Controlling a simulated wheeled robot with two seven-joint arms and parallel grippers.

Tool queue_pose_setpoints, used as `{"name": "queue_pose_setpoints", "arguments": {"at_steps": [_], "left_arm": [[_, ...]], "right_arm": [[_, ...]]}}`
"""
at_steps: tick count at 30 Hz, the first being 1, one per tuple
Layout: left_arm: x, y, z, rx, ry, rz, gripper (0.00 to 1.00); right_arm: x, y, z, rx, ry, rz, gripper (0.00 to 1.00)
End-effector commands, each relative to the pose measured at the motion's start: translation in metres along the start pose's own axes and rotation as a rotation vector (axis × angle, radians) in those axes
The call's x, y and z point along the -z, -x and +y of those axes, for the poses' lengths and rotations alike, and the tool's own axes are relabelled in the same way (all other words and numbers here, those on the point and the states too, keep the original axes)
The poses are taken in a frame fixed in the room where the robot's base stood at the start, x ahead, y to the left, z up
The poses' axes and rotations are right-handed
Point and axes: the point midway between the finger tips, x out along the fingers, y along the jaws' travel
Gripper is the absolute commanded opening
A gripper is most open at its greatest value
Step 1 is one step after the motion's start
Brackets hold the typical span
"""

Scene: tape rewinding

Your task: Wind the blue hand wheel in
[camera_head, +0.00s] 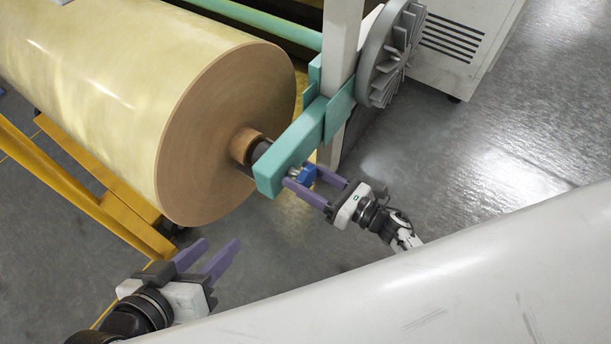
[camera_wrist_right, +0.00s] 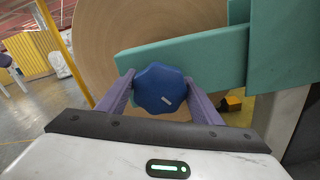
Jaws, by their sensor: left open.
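The blue hand wheel (camera_head: 305,176) sits on the end of the teal bracket arm (camera_head: 288,150), beside the core of the large roll. In the right wrist view the hand wheel (camera_wrist_right: 160,88) is lobed, with a small pale mark on its face. My right gripper (camera_head: 302,175) has one purple finger on each side of the hand wheel. The wheel fills the gap between the fingers in the wrist view, and the fingers appear to touch its sides. My left gripper (camera_head: 207,250) is open and empty at the lower left, below the roll and apart from the wheel.
The large yellowish roll (camera_head: 130,85) fills the upper left above a yellow frame (camera_head: 85,185). A grey finned disc (camera_head: 392,52) is mounted on the post behind the bracket. A white machine cabinet (camera_head: 455,45) stands at the upper right. Grey floor (camera_head: 500,130) is open to the right.

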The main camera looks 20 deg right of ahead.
Motion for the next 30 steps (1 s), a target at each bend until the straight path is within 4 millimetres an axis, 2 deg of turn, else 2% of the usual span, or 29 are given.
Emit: {"name": "queue_pose_setpoints", "arguments": {"at_steps": [1, 3, 4, 17, 30], "left_arm": [[0.0000, 0.0001, 0.0000, 0.000, 0.000, 0.000, 0.42], [0.0001, 0.0001, 0.0001, 0.000, 0.000, 0.000, 0.42], [0.0001, 0.0002, 0.0001, 0.000, 0.000, 0.001, 0.42], [0.0006, 0.0002, 0.0006, -0.002, 0.000, 0.004, 0.42], [0.0036, 0.0016, 0.0024, -0.007, 0.001, 0.014, 0.42]], "right_arm": [[0.0001, 0.0003, 0.0002, -0.001, 0.000, 0.000, 0.50], [0.0001, 0.0004, 0.0002, -0.001, 0.000, 0.000, 0.38], [0.0001, 0.0004, 0.0002, -0.001, 0.000, 0.000, 0.37], [0.0008, 0.0010, -0.0003, -0.002, -0.101, 0.002, 0.37], [0.0014, 0.0015, -0.0019, -0.002, -0.480, 0.003, 0.37]]}}
